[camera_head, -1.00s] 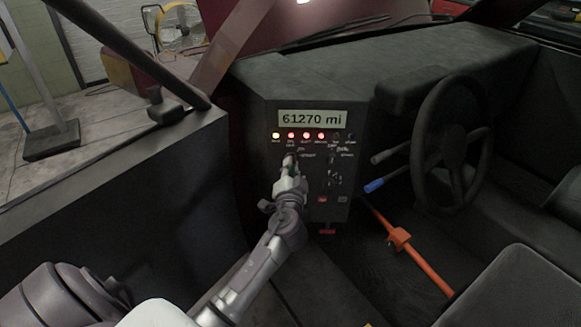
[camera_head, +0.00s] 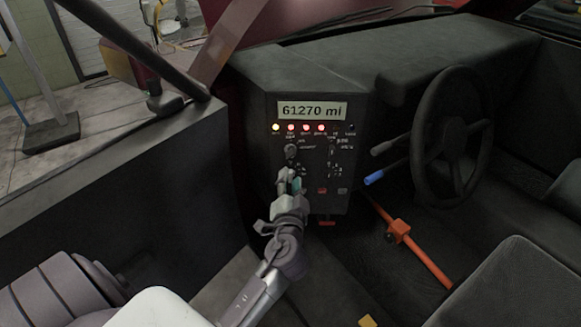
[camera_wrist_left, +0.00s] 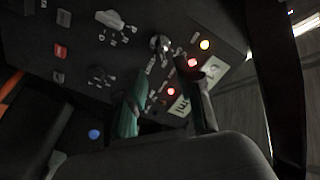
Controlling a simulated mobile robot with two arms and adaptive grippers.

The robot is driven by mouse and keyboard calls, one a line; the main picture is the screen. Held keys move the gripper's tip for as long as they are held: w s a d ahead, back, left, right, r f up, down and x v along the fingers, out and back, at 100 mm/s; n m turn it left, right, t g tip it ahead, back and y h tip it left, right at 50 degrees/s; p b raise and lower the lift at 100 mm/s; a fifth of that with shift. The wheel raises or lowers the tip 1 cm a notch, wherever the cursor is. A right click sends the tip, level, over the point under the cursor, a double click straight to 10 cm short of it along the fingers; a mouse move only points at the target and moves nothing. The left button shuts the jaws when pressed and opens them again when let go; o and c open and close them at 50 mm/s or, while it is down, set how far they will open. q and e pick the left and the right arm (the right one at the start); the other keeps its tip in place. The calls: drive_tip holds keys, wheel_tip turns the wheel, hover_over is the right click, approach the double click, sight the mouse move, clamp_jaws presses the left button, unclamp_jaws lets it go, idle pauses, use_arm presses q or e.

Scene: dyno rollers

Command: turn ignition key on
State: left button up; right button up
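The dark control panel (camera_head: 312,160) stands left of the steering wheel, with a lit "61270 mi" display and a row of lamps. One yellow and several red lamps glow. The round ignition switch (camera_head: 291,150) sits below the lamps at the left; it also shows as a shiny round piece in the left wrist view (camera_wrist_left: 160,43). The key's exact angle is too small to tell. My left gripper (camera_head: 290,178) is just below the switch, apart from it. Its green-padded fingers stand apart and empty in the left wrist view (camera_wrist_left: 170,85). My right gripper is not in view.
The steering wheel (camera_head: 450,135) and a blue-tipped lever (camera_head: 374,179) are right of the panel. An orange bar (camera_head: 410,242) slants across the floor. The seat (camera_head: 497,285) is at lower right, the door (camera_head: 120,195) at left. Other switches crowd the panel's right half.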

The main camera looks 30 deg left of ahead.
use_arm(q)
drive_tip(key=shift+v, duration=1.65)
drive_tip(key=s+d+f+m+g+h+p, duration=0.1)
drive_tip(key=d+f+g+h, duration=0.1)
drive_tip(key=f, duration=0.8)
drive_tip(key=s+d+f+m+g+h, duration=0.1)
drive_tip(key=d+f+g+h, duration=0.15)
drive_tip(key=f, duration=0.85)
drive_tip(key=s+d+f+g+h+p, duration=0.1)
drive_tip(key=s+d+f+h, duration=0.1)
drive_tip(key=s+f, duration=0.45)
drive_tip(key=s+d+f+g+h, duration=0.1)
drive_tip(key=s+f+g, duration=0.15)
drive_tip(key=f, duration=0.65)
drive_tip(key=s+f+g, duration=0.2)
drive_tip(key=s+f, duration=0.3)
drive_tip(key=s, duration=0.5)
drive_tip(key=s+f+n+g+h+p, duration=0.1)
drive_tip(key=s+f, duration=0.4)
drive_tip(key=s, duration=0.5)
drive_tip(key=s+f+n+g+h, duration=0.1)
drive_tip(key=s+f+g, duration=0.2)
drive_tip(key=s, duration=0.8)
wheel_tip(320, 180, down, 3)
drive_tip(key=shift+a+r+p, duration=0.2)
drive_tip(key=shift+p, duration=0.1)
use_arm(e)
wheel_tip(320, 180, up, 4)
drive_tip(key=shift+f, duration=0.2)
